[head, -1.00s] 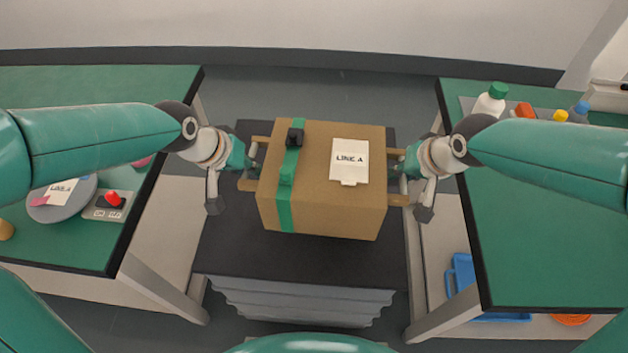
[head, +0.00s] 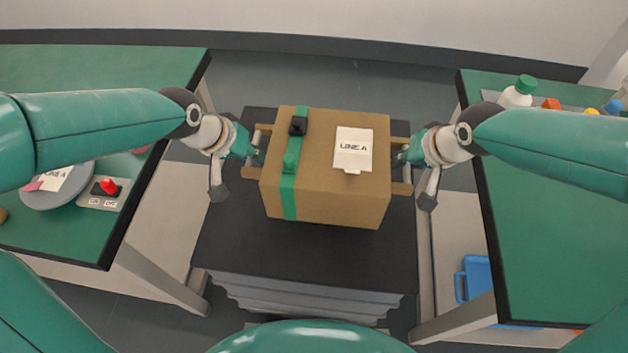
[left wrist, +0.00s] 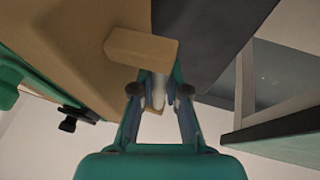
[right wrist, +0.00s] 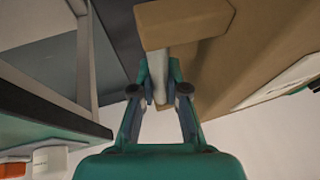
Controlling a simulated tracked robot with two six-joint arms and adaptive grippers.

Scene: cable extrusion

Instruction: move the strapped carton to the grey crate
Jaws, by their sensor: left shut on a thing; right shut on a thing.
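The strapped carton (head: 325,205) is a brown box with a green strap (head: 288,188), a black buckle and a white label reading "LINE A" (head: 353,150). It is in the middle of the head view, over a black-topped platform (head: 300,256); I cannot tell whether it touches the top. Wooden bars stick out from both sides. My left gripper (head: 257,155) is shut on the carton's left side bar, seen close in the left wrist view (left wrist: 145,47). My right gripper (head: 400,158) is shut on the right side bar (right wrist: 183,22). I cannot make out a grey crate.
A green-topped table (head: 80,235) on the left holds a round grey disc and a red switch (head: 109,186). Another green table (head: 550,230) on the right holds bottles (head: 518,92). A blue bin (head: 477,277) is low beside it. Grey floor lies behind the platform.

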